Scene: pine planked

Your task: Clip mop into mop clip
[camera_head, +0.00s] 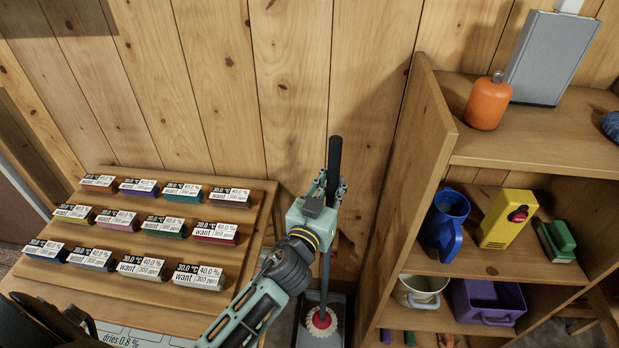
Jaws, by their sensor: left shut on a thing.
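The mop (323,284) stands nearly upright in front of the plank wall. It has a black grip at the top, a thin dark pole, and a red head with a pale fringe low down. My left gripper (331,187) is shut on the mop's handle just below the black grip. The mop head is inside or just over a dark grey bin (305,308); I cannot tell if it touches the bottom. I cannot make out the mop clip; my gripper and arm cover part of the wall behind. My right gripper is not in view.
A wooden shelf unit (436,120) stands close on the right, holding an orange bottle (488,104), a blue jug (443,222), a yellow box (508,218) and a purple bin (488,300). On the left, a stepped wooden rack (165,257) carries several labelled blocks. Bare wall lies above the mop.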

